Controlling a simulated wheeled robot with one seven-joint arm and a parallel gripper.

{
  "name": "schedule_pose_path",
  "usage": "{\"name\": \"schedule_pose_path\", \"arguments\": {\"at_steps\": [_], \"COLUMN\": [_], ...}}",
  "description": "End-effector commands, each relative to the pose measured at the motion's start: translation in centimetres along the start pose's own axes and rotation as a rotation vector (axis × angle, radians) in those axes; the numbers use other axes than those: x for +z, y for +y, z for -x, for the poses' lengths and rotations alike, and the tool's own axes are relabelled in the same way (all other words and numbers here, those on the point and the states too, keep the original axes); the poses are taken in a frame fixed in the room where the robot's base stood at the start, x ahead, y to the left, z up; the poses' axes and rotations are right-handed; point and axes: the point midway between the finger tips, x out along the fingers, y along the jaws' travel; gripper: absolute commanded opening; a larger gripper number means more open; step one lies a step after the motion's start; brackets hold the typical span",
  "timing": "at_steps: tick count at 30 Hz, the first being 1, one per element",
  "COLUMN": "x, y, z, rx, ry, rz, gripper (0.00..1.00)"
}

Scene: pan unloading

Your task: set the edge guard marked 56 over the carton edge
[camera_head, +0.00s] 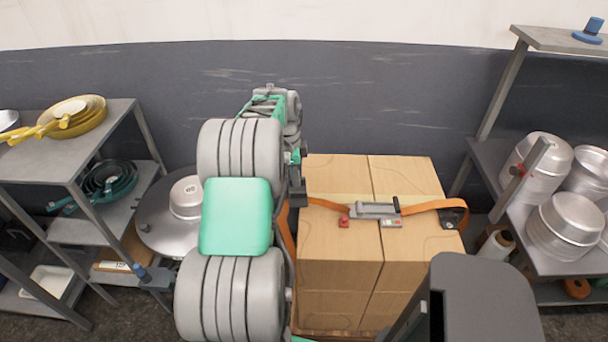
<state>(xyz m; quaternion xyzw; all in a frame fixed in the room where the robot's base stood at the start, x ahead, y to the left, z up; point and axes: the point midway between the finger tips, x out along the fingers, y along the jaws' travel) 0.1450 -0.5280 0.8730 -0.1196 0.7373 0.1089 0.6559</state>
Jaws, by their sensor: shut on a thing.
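A stack of cartons (340,246) stands in the middle. An orange strap (421,206) with a grey ratchet buckle (376,210) crosses its top and hangs down its left side. A black edge guard (455,216) sits at the right top edge under the strap. My gripper (297,174) is mostly hidden behind my grey and green arm, at the left top edge of the cartons. It is shut on a dark piece (298,194) that looks like an edge guard. No number is readable, and I cannot tell whether this piece touches the carton.
A left rack (60,162) holds yellow and dark green pans. A round metal disc (160,238) with a pot (186,196) is left of my arm. A right rack (582,262) holds several metal pots (567,222) close to the cartons. A dark wall (380,100) stands behind.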

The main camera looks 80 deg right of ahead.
Motion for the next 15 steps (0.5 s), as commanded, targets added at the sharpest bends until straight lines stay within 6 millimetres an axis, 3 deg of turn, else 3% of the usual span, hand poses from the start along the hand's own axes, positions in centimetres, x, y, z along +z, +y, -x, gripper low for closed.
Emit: {"name": "schedule_pose_path", "arguments": {"at_steps": [1,4,15], "x": [-1.3,-2.6,-2.6], "y": [0.0,0.1,0.1], "z": [-0.3,-0.7,-2.4], "rx": [0.006,0.010,0.011], "ry": [0.001,0.004,0.004], "rz": [-0.047,-0.100,-0.106], "gripper": [0.00,0.00,0.00]}}
